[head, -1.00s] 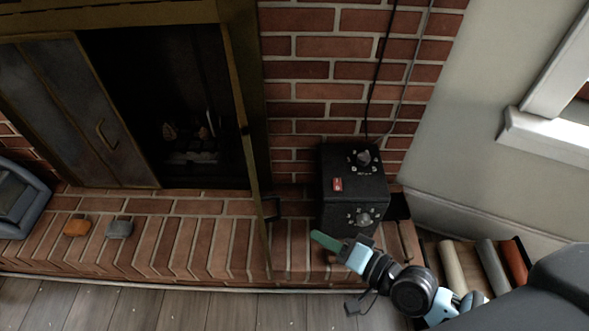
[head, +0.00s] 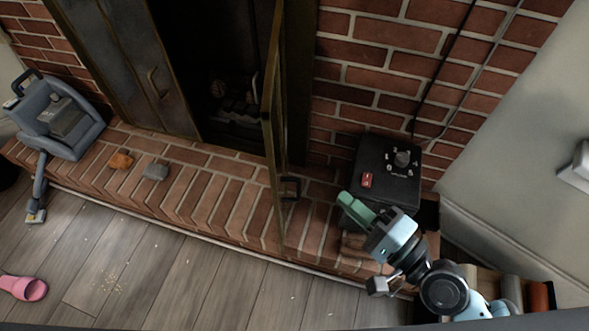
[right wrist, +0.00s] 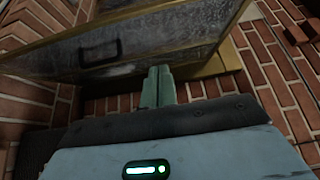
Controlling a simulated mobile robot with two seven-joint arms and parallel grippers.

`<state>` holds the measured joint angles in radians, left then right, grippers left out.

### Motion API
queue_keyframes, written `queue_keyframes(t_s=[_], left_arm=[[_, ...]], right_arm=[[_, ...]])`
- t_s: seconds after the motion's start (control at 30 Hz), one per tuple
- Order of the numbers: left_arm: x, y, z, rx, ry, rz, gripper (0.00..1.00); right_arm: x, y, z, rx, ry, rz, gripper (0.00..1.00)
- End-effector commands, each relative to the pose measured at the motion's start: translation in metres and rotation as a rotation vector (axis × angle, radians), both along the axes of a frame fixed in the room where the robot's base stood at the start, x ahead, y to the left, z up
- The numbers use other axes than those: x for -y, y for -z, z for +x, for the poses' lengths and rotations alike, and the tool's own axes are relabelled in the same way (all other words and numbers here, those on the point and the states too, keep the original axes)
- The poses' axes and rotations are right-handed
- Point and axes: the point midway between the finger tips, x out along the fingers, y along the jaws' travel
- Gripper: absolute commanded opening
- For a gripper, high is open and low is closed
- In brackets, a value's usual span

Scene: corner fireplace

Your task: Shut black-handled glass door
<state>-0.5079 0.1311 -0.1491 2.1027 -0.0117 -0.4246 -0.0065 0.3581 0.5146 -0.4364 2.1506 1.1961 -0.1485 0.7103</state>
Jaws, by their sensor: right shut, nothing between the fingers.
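The glass door (head: 277,140) of the fireplace stands open, seen nearly edge-on with its brass-coloured frame jutting out over the brick hearth. Its black handle (head: 291,188) is on the side facing my right gripper. In the right wrist view, the smudged glass pane (right wrist: 165,38) and the black handle (right wrist: 98,52) show beyond the fingers. My right gripper (head: 352,208) has green fingers, shut and empty, to the right of the door and apart from the handle in the head view. My left gripper is not in view.
A black control box (head: 385,172) with a red switch stands on the hearth (head: 210,192) close behind my right gripper. The other door panel (head: 130,65) is at left. A grey vacuum-like device (head: 60,120), orange and grey lumps and a pink slipper (head: 24,288) lie farther left.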

Motion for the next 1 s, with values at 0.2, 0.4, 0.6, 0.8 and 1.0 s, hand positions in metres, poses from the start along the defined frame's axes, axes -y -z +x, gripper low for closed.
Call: queue_keyframes(t_s=[0.2, 0.4, 0.6, 0.8, 1.0], left_arm=[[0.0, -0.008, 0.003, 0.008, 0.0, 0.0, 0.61], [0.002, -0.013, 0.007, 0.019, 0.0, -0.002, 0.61], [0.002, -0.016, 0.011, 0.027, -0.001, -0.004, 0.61], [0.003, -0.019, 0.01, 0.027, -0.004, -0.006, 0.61], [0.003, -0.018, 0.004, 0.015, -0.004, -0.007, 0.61]], right_arm=[[-0.022, -0.003, 0.025, 0.002, 0.001, 0.003, 0.0], [-0.048, -0.002, 0.052, 0.0, -0.001, 0.004, 0.0], [-0.074, -0.001, 0.068, -0.002, -0.001, 0.004, 0.0], [-0.094, 0.0, 0.069, -0.001, -0.001, 0.0, 0.0], [-0.101, 0.0, 0.069, 0.0, -0.001, -0.001, 0.0]])
